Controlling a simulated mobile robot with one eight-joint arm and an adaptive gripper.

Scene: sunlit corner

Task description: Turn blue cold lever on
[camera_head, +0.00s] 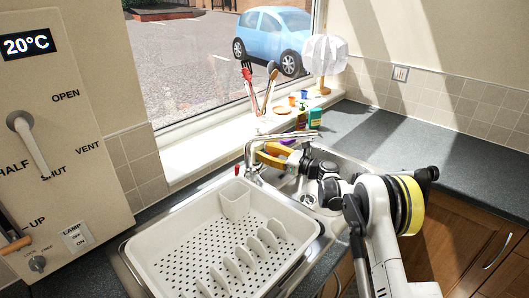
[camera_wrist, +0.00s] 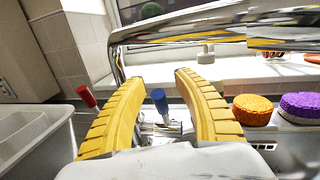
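The blue cold lever (camera_wrist: 160,101) shows in the wrist view, tilted a little, on the chrome tap base. My gripper (camera_wrist: 160,78) is open, with its yellow fingers on either side of the blue lever. Gaps show between the lever and both fingers, so neither seems to touch it. The red lever (camera_wrist: 87,97) stands left of the left finger. The chrome tap (camera_wrist: 205,32) arches above the fingers.
A white dish rack (camera_head: 190,235) stands left of the sink. An orange sponge (camera_wrist: 252,109) and a purple sponge (camera_wrist: 300,106) lie right of my fingers. Utensils (camera_head: 262,88) and small bottles (camera_head: 315,117) stand on or near the windowsill. The counter (camera_head: 400,135) at right is clear.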

